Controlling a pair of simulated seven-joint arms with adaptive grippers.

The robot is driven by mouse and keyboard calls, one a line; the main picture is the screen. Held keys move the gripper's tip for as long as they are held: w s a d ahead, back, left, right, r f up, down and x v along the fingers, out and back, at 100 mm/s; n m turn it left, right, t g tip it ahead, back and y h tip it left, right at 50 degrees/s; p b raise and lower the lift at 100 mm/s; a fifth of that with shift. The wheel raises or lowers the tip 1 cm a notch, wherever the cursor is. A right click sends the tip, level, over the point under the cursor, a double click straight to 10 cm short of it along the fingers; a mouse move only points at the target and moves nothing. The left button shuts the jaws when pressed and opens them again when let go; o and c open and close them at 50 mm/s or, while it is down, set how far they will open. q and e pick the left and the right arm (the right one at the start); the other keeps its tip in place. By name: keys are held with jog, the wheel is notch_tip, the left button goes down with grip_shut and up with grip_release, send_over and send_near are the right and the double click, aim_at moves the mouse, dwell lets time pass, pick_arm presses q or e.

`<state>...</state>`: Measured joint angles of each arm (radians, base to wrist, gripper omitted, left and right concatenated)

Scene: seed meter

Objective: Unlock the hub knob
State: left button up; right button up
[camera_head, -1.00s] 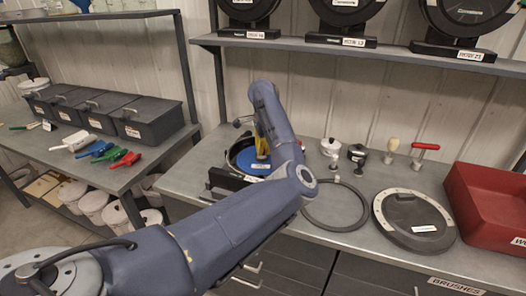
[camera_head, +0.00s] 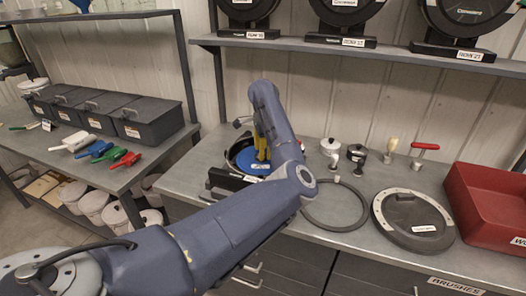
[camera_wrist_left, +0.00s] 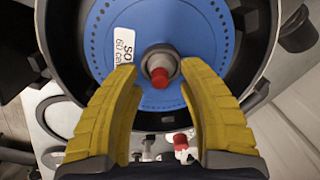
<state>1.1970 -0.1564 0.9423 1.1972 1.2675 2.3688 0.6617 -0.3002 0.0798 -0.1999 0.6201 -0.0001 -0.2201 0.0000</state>
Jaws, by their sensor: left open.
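The hub knob (camera_wrist_left: 160,72) shows in the left wrist view as a small red cap on a grey hub at the middle of a blue seed disc (camera_wrist_left: 190,30). The disc sits in a dark round housing (camera_wrist_left: 50,50) and also shows in the head view (camera_head: 246,161). My left gripper (camera_wrist_left: 160,84) has yellow fingers, open and spread on either side of the knob, with a gap on each side. In the head view my left gripper (camera_head: 262,150) points down over the disc, and my arm hides part of the housing. My right gripper is not in view.
A black ring (camera_head: 335,222) and a dark round cover (camera_head: 413,220) lie on the bench right of the meter. A red bin (camera_head: 488,205) stands at the right. Small jars (camera_head: 330,147) and tools stand behind. A shelf with round units hangs above.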

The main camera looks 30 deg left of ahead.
pick_arm(q)
notch_tip(320, 180, up, 12)
jog(key=shift+s+d, duration=0.2)
jog(key=shift+d, duration=0.05)
dwell(0.6)
